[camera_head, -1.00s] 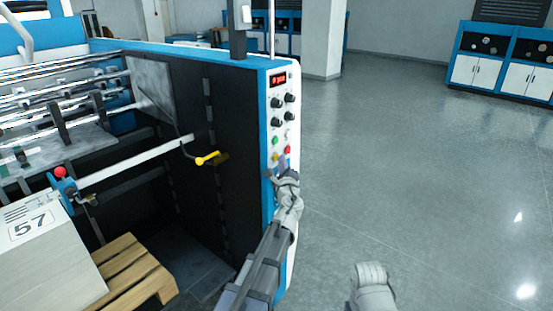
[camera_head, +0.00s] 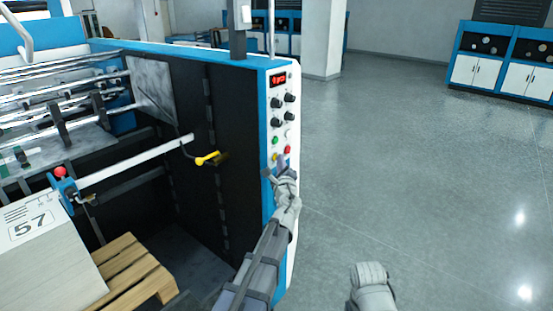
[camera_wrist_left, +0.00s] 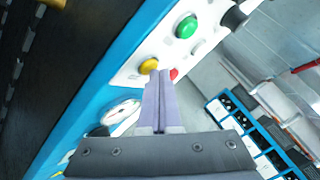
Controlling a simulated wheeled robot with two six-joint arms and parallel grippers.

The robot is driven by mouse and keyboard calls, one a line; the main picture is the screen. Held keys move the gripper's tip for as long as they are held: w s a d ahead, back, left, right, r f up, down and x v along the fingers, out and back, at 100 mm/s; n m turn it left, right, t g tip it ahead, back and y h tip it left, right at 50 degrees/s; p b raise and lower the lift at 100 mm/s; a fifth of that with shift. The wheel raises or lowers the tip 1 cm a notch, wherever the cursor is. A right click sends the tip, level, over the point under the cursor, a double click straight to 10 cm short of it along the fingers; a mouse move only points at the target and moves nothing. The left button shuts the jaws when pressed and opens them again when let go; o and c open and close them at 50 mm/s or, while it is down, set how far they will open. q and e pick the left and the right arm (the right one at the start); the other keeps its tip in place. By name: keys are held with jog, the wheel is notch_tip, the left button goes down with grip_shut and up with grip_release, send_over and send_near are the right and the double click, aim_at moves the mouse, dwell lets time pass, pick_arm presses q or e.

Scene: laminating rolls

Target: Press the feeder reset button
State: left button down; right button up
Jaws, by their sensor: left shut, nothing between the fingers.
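The control panel (camera_head: 281,110) is a white strip on the machine's blue end. It carries a green button (camera_head: 275,140), a red button (camera_head: 288,149) and a yellow button (camera_head: 275,157). No readable label shows which one is the feeder reset. The left wrist view also shows the green (camera_wrist_left: 187,26), yellow (camera_wrist_left: 149,66) and red (camera_wrist_left: 173,74) buttons. My left gripper (camera_wrist_left: 159,73) is shut and empty, its tips between the yellow and red buttons and partly covering the red one. I cannot tell whether they touch. It reaches the panel's lower part in the head view (camera_head: 281,165).
Black knobs (camera_head: 283,109) and a red display (camera_head: 278,80) sit above the buttons. A yellow-handled lever (camera_head: 207,158) sticks out left of the panel. A pallet (camera_head: 130,270) and a stack marked 57 (camera_head: 45,250) stand at lower left. The floor at right is clear.

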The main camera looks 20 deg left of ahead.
dwell(0.5)
pick_arm(q)
jog(key=shift+s+d, duration=0.3)
jog(key=shift+d, duration=0.35)
jog(key=shift+d, duration=0.1)
jog(key=d, duration=0.1)
jog(key=s+d, duration=0.1)
jog(key=d, duration=0.2)
jog(key=shift+s+d, duration=0.25)
jog(key=shift+s, duration=0.1)
jog(key=shift+f, duration=0.1)
dwell(0.4)
